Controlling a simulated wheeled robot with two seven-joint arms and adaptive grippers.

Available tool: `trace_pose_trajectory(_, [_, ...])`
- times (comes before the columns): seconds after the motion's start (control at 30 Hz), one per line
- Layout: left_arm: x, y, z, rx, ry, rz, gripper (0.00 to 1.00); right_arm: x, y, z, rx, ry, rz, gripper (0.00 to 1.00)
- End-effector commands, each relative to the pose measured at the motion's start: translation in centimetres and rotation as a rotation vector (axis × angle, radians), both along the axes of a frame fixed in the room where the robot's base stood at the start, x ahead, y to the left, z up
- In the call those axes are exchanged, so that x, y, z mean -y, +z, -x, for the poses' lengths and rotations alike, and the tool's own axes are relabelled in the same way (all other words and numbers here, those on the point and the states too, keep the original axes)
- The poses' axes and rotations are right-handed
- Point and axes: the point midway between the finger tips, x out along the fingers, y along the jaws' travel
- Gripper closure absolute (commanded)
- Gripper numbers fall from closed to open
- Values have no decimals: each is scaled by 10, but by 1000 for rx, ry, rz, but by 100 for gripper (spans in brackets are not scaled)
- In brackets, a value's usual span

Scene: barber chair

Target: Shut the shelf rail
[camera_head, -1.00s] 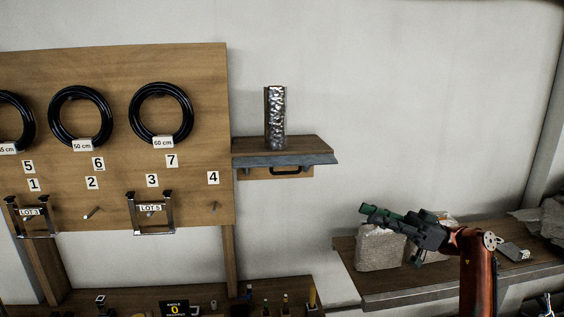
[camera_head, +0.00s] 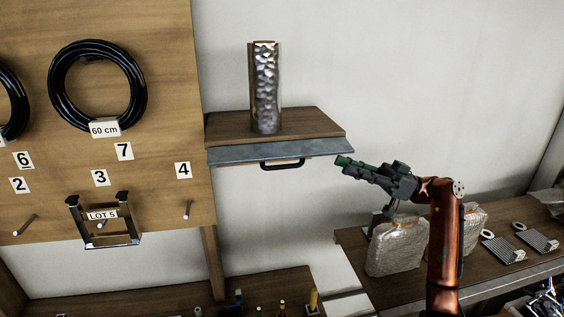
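The wooden shelf (camera_head: 300,122) is on the wall, right of the pegboard. A grey metal rail (camera_head: 235,155) runs along its front edge, lying nearly flat and sticking out in front of the wood. A black bar handle (camera_head: 283,164) shows just below the rail. My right gripper (camera_head: 345,166) points left with green-tipped fingers, close to the rail's right end in the picture. It holds nothing that I can see; the fingers look close together, but the gap is unclear. Whether it touches the rail cannot be told. My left gripper is out of view.
A hammered metal cylinder (camera_head: 265,88) stands upright on the shelf. The wooden pegboard (camera_head: 160,180) at left holds a black hose ring (camera_head: 97,88) and a metal bracket (camera_head: 104,238). Wrapped packages (camera_head: 398,247) sit on a lower bench below my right arm.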

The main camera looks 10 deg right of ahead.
Motion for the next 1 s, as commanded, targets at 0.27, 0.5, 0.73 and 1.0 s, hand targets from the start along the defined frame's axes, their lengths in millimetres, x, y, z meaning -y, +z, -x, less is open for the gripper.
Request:
trace_pose_trajectory(0.27, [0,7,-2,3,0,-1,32,-44,0,1,0,-2,2,74])
trace_pose_trajectory(0.5, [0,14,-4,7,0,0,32,-95,1,0,1,-1,2,74])
trace_pose_trajectory(0.73, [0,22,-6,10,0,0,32,-136,11,-1,2,-1,1,74])
trace_pose_trajectory(1.0, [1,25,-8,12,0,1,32,-159,18,-3,-1,-2,0,74])
